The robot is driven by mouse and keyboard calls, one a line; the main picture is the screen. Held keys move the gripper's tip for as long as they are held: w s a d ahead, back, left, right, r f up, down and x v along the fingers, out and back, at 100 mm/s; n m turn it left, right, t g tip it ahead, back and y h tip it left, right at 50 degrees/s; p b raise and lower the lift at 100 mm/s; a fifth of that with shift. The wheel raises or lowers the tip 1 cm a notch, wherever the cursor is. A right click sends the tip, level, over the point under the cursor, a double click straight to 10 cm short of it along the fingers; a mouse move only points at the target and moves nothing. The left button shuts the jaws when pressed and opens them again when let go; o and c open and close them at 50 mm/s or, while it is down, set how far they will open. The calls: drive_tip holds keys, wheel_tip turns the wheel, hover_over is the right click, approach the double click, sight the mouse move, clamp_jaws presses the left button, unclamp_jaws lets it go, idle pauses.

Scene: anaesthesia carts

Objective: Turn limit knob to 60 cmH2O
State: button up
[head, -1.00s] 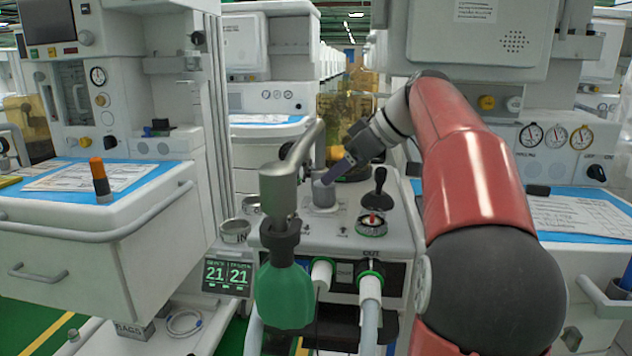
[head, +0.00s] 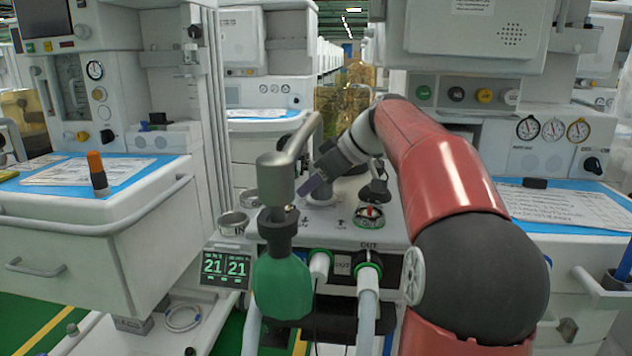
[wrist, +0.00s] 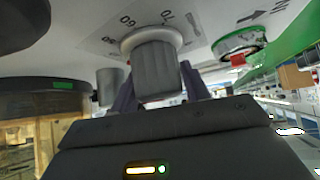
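The limit knob (wrist: 157,72) is a grey ribbed cylinder on a pale flange, with a printed number scale around its base in the wrist view. In the head view the knob (head: 322,190) is partly covered by my gripper (head: 308,188). In the wrist view my gripper (wrist: 157,92) has its two dark purple fingers apart, one by each side of the knob and partly hidden behind it. I cannot tell whether they touch it.
A metal elbow pipe with a green bag (head: 282,285) stands close left of the knob. A black lever (head: 376,186) and a green-ringed port (head: 369,216) are to the right. Hoses hang at the front. A smaller grey post (wrist: 109,86) is beside the knob.

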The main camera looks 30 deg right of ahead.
drive_tip(key=c, duration=0.5)
drive_tip(key=shift+c, duration=0.2)
drive_tip(key=shift+m, duration=0.3)
drive_tip(key=shift+f+m+t+h+b, duration=0.1)
drive_tip(key=shift+m+t+h+b, duration=0.4)
drive_tip(key=shift+m+h+b, duration=0.3)
drive_tip(key=m+h, duration=0.1)
drive_tip(key=m+b, duration=0.1)
drive_tip(key=shift+w+d+m+t+h, duration=0.1)
drive_tip(key=shift+d+m+t+h, duration=0.05)
drive_tip(key=shift+m+t+h, duration=0.2)
drive_tip(key=m+h, duration=0.2)
drive_tip(key=shift+d+r+m+p, duration=0.15)
drive_tip(key=shift+r+m+p, duration=0.1)
drive_tip(key=shift+m+p, duration=0.1)
drive_tip(key=shift+d+m+h+p, duration=0.15)
drive_tip(key=shift+m+h+p, duration=0.15)
drive_tip(key=shift+m+h, duration=0.6)
drive_tip(key=shift+f, duration=0.1)
